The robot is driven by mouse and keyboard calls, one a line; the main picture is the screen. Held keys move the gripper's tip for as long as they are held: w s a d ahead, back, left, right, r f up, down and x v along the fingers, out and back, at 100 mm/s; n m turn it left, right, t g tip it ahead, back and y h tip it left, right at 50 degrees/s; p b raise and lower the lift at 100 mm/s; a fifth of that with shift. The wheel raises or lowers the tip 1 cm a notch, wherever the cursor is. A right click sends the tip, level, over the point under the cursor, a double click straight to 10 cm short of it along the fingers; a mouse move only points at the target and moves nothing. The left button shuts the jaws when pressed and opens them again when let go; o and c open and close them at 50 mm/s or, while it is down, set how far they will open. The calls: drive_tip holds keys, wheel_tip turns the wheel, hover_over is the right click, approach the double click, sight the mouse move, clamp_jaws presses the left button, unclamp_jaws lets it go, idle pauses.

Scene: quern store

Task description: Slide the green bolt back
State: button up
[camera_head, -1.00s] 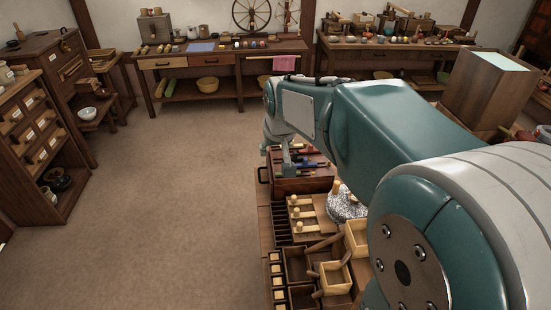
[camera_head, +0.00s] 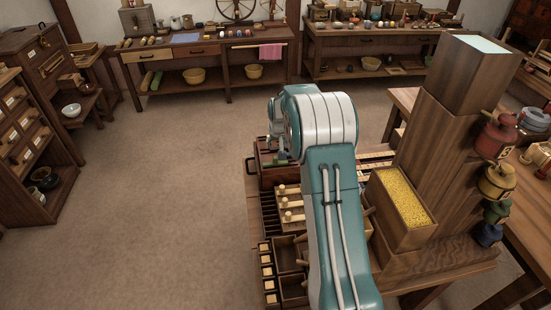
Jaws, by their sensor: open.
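A dark reddish-brown box (camera_head: 270,180) with a handle on its left side stands at the back of the bench's left part. A small green piece (camera_head: 284,163) shows on its top, partly hidden by my arm; it looks like the green bolt, but it is too small to tell how far it is slid. My gripper (camera_head: 280,150) is at the far end of my arm, low over this box. It is open, and its fingertips are mostly hidden, so I cannot tell if they touch the green piece.
Pale-knobbed wooden slides (camera_head: 289,204) and small compartments (camera_head: 286,254) lie nearer. Right of my arm stand a bin of yellow grain (camera_head: 403,199) and a tall wooden tower (camera_head: 440,140) with coloured pots, including a red one (camera_head: 497,136). Open floor (camera_head: 160,200) lies left.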

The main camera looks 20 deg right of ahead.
sight(276, 157)
drive_tip(key=x, duration=1.2)
drive_tip(key=shift+d, duration=0.15)
drive_tip(key=shift+c, duration=0.9)
drive_tip(key=shift+s, duration=0.1)
clamp_jaws()
